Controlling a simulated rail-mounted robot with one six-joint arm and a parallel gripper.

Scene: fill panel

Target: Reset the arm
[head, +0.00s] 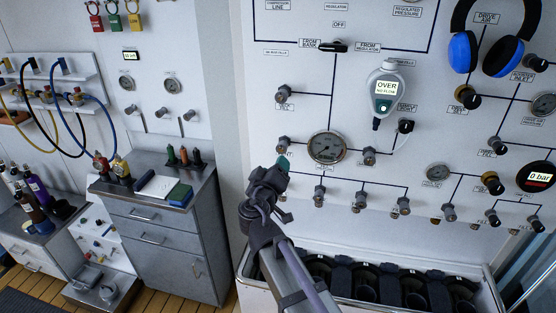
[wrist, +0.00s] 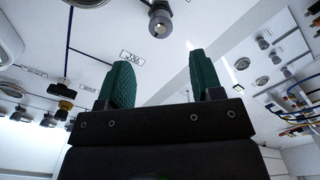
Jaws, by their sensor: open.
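My gripper (head: 283,163) is in front of the fill panel (head: 290,65) in the head view, left of the large round gauge (head: 328,147). My arm reaches up to it from the bottom of the picture. In the wrist view the two green fingers of my gripper (wrist: 162,82) stand apart with nothing between them. A panel knob (wrist: 160,22) shows beyond the fingertips in that view. I cannot tell whether the gripper touches anything, but no contact shows.
Knobs and valves stick out of the panel around the gripper. A handheld meter (head: 386,92) reading OVER hangs on the panel, with headphones (head: 487,45) at upper right. A steel cabinet (head: 170,245) stands at left. An open bin row (head: 440,262) lies below the panel.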

